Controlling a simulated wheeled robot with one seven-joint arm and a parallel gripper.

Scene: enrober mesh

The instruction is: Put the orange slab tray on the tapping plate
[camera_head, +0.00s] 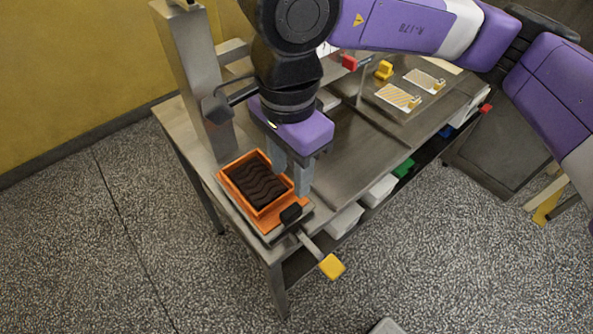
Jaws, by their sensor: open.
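The orange slab tray (228,177) holds a dark brown slab with a wavy top. It sits at the near left end of the steel table, on a flat metal plate (270,239) that looks like the tapping plate. A black knob or grip (291,213) is at the tray's front right. My gripper (290,182) points down at the tray's right edge, with its grey fingers apart. I cannot tell whether the fingers touch the tray. The purple gripper body hides a bit of the table behind the tray.
A steel column (199,80) stands just behind the tray. A lever with a yellow end (332,267) sticks out past the table's front edge. White bins (379,190) and a green one (403,168) sit below the tabletop. The middle of the table (350,150) is clear.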

